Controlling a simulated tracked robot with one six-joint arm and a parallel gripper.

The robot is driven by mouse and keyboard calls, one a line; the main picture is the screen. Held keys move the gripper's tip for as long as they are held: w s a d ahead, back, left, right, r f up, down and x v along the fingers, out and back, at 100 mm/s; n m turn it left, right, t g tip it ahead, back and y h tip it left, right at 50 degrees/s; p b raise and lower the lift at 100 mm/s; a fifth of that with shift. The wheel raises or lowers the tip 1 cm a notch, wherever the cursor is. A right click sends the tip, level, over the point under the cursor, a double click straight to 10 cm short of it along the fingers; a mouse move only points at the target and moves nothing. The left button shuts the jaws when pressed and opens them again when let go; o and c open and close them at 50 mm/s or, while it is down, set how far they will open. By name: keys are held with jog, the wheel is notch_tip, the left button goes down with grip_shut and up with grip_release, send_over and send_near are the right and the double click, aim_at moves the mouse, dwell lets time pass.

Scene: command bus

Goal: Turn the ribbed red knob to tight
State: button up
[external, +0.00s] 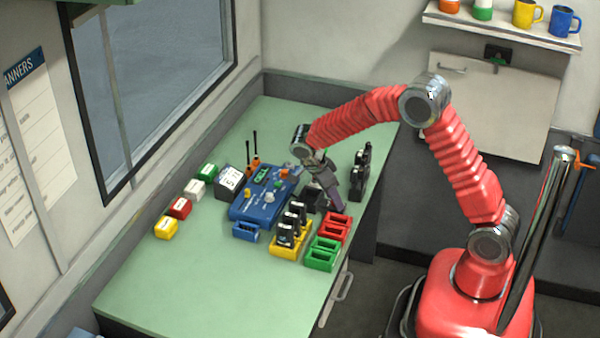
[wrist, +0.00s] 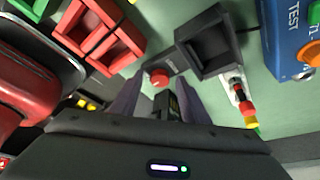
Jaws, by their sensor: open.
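A small red knob (wrist: 159,78) shows in the wrist view, on the end of a dark block on the green bench; its ribs are too small to make out. My gripper (wrist: 158,92) is open, its two purplish fingers on either side of the knob in the picture. I cannot tell whether they touch it or how far above it they are. In the external view my gripper (external: 331,193) points down over the bench, right of the blue test box, and the knob is hidden there.
A red two-pocket tray (external: 336,226) stands close to my gripper, with a green tray (external: 321,253) and a yellow tray (external: 285,251) holding dark radios nearby. The blue test box (external: 262,200) is to the left. Dark upright devices (external: 359,176) stand to the right. The front left bench is clear.

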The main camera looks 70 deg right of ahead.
jog(key=v, duration=1.3)
jog(key=shift+w+r, duration=0.2)
jog(key=shift+r, duration=0.05)
jog(key=shift+a, duration=0.15)
jog(key=s+a+r+n+t+y, duration=0.1)
jog(key=s+a+r+n+t, duration=0.2)
jog(key=s+n, duration=0.5)
jog(key=s+a+r+n+t+y, duration=0.1)
jog(key=s+a+r+n+t, duration=0.1)
jog(key=s+a+n, duration=0.4)
jog(key=s+a+r+n+t+y, duration=0.1)
jog(key=s+a+r+n+t, duration=0.2)
jog(key=s+n, duration=0.8)
jog(key=shift+a+r+n+t, duration=0.3)
jog(key=shift+a+r+n, duration=0.4)
jog(key=shift+n, duration=0.2)
